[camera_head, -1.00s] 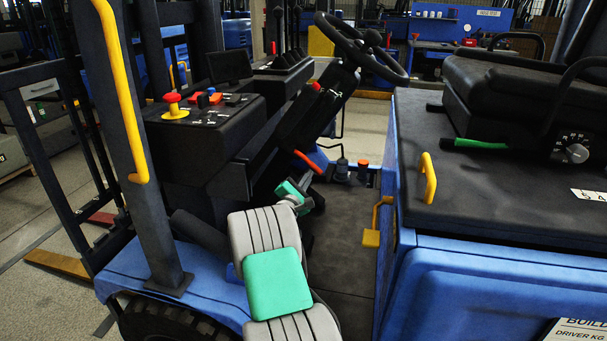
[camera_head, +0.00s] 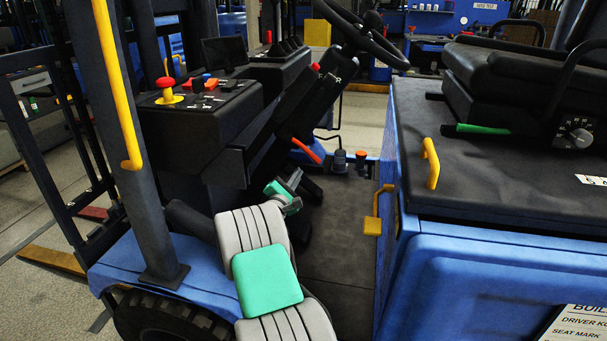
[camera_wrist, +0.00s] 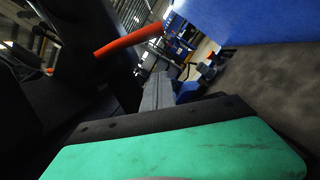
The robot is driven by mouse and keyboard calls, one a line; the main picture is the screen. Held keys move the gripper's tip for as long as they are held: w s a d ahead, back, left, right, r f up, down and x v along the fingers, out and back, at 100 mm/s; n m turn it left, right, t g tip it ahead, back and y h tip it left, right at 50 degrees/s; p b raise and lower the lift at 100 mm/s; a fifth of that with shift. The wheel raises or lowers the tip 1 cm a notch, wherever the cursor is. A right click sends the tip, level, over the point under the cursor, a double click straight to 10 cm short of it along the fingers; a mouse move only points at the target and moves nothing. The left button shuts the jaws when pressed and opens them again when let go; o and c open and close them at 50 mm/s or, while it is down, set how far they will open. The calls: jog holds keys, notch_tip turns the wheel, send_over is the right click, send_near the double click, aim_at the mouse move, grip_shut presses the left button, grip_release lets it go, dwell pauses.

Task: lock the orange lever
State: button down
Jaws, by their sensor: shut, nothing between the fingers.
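The orange lever (camera_head: 306,151) sticks out from the dark column below the steering wheel, slanting down to the right in the head view. In the wrist view the orange lever (camera_wrist: 128,39) crosses the upper middle, beyond the fingers and a little to their left. My gripper (camera_head: 296,178) is just below the lever in the head view, and a gap shows between them. In the wrist view my gripper (camera_wrist: 158,88) is shut, with nothing held. The lever's base is partly hidden by the dark column.
The steering wheel (camera_head: 362,38) is above, and a black console (camera_head: 195,120) with a red knob (camera_head: 165,84) is left. A yellow handle (camera_head: 430,163) stands on the seat base at right. Small pedestals with an orange cap (camera_head: 361,155) stand on the floor beyond. The footwell floor (camera_head: 340,220) is clear.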

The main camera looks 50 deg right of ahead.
jog(key=r+v, duration=0.1)
jog(key=v, duration=0.8)
jog(key=shift+s+f, duration=0.2)
jog(key=shift+f, duration=0.15)
jog(key=shift+a, duration=0.15)
